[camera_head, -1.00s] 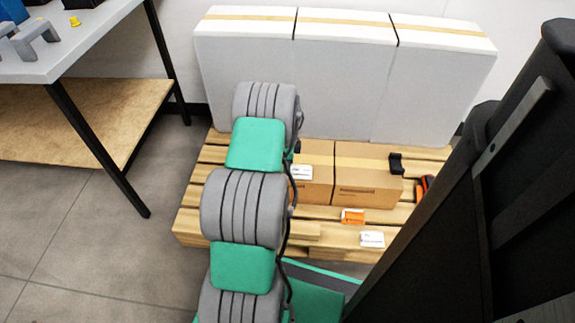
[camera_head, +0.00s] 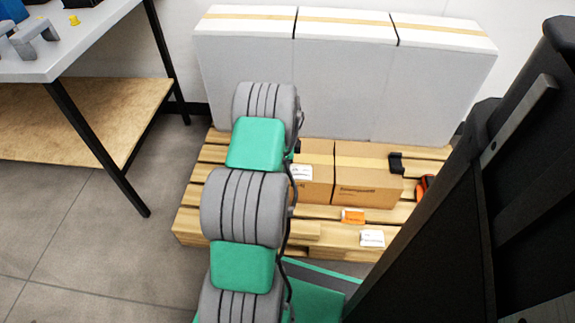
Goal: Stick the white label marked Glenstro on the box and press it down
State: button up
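Cardboard boxes stand side by side on the wooden pallet, a left one (camera_head: 318,187) partly behind my arm and a right one (camera_head: 366,188) with dark print on its front. A small white label (camera_head: 301,172) shows at the left box, beside my arm. I cannot tell whether it is stuck on the box or held in front of it. Another white label (camera_head: 371,238) and an orange-and-white label (camera_head: 352,216) lie on the pallet's front boards. The print on the labels is too small to read, so I cannot tell which is marked Glenstro. My gripper is hidden behind my own arm.
Tall white-grey boxes with tape stand at the back of the pallet (camera_head: 187,222). A table (camera_head: 75,50) with a lower shelf stands left. Floor between is clear.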

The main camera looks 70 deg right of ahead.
jog(key=shift+r, duration=0.1)
jog(key=shift+r+p, duration=2.55)
jog(key=shift+r, duration=0.95)
jog(key=shift+f, duration=0.1)
jog(key=shift+c, duration=0.4)
